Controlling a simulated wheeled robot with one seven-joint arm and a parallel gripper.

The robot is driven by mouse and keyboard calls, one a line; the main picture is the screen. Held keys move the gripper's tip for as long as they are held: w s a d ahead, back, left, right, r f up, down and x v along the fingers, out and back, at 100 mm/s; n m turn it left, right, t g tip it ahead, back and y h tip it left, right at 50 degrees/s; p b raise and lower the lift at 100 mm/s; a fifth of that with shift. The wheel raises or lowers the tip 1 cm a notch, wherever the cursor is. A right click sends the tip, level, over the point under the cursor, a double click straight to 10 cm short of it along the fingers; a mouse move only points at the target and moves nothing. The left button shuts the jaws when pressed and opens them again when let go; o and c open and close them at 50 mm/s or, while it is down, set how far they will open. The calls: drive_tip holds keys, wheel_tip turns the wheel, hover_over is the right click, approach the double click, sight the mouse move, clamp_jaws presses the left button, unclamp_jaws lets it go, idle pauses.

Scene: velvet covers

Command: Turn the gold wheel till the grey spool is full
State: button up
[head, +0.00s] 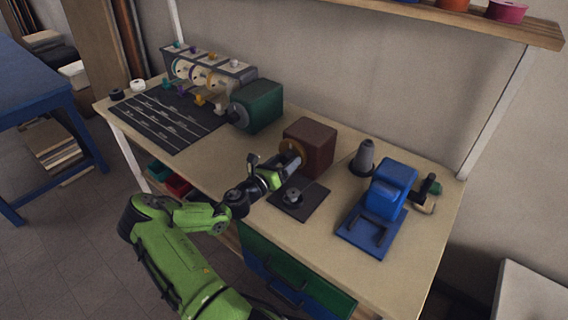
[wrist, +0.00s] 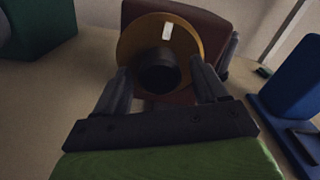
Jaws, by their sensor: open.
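The gold wheel (head: 287,149) is mounted on the front of a dark red box (head: 312,139). In the wrist view the gold wheel (wrist: 132,47) faces me, with a white mark near its top and a dark round knob (wrist: 159,72) standing out from it. My gripper (wrist: 161,72) is open, one finger on each side of the knob; I cannot tell if either touches it. In the head view my gripper (head: 291,158) is at the wheel and covers part of it. A grey tapered spool (head: 364,158) stands on the table right of the box; its fill is unclear.
A small dark round part (head: 293,197) sits on a dark plate in front of the box. A blue machine (head: 390,187) stands at right. A green box (head: 260,105) and a row of dials (head: 206,75) stand at left, behind a black mat (head: 160,125).

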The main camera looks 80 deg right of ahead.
drive_tip(key=c, duration=1)
drive_tip(key=shift+m, duration=0.3)
